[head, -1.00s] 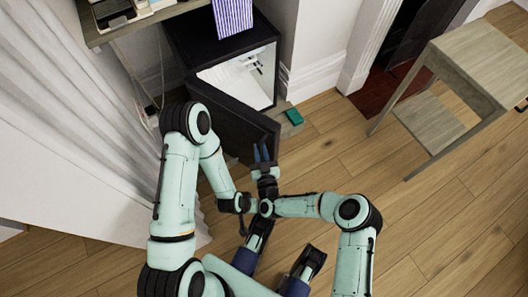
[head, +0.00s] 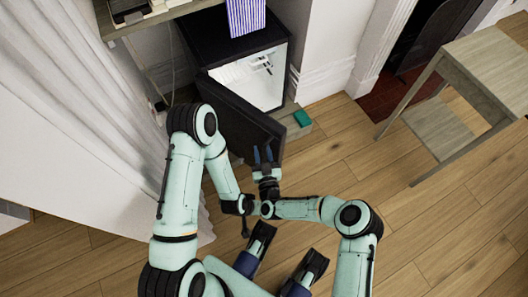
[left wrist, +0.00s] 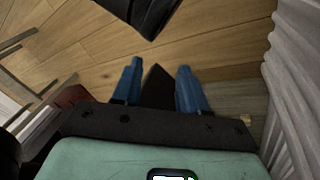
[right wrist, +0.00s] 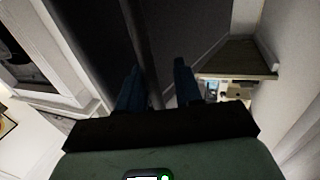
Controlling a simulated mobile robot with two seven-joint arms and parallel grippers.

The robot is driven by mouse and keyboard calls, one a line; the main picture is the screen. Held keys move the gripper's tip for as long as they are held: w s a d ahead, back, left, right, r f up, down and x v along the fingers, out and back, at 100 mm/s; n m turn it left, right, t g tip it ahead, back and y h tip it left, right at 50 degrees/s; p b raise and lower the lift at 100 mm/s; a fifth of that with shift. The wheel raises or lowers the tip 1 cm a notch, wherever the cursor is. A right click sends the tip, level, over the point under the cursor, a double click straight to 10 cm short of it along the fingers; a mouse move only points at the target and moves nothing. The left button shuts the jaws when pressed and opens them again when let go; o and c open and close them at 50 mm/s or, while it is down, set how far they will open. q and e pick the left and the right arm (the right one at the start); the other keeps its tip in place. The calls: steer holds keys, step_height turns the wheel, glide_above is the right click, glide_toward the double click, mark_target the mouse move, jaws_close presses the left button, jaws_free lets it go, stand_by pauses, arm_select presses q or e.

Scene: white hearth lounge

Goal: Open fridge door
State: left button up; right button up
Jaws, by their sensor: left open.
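The black fridge (head: 192,36) stands against the wall with its door (head: 245,115) ajar, swung out toward me; the bright interior (head: 252,78) shows. My right gripper (head: 265,155) is just in front of the door's free end; its fingers are apart. In the right wrist view, a dark upright edge (right wrist: 142,45) runs between the right fingers; I cannot tell whether they touch it. My left gripper is hidden in the head view. In the left wrist view, the left gripper (left wrist: 158,82) is open, with a dark wedge between its fingers, perhaps part of the door.
A white curtain (head: 70,130) hangs close on the left. A wooden shelf (head: 152,18) is beside the fridge. A wooden table (head: 490,70) stands at the right; the wooden floor (head: 350,160) between is clear.

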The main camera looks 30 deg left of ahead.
steer(key=shift+d, duration=0.15)
steer(key=shift+s+d, duration=0.1)
steer(key=shift+d, duration=0.05)
arm_select(q)
steer(key=s+d+r+g+h+p, duration=0.1)
steer(key=s+d+r+p, duration=0.3)
steer(key=s, duration=0.4)
steer(key=shift+r+m+g+p, duration=0.4)
steer(key=shift+r+g+p, duration=0.2)
steer(key=shift+r+g, duration=0.3)
arm_select(e)
steer(key=v, duration=1.1)
steer(key=shift+s, duration=0.3)
arm_select(q)
steer(key=shift+s, duration=0.1)
arm_select(e)
steer(key=shift+d, duration=0.15)
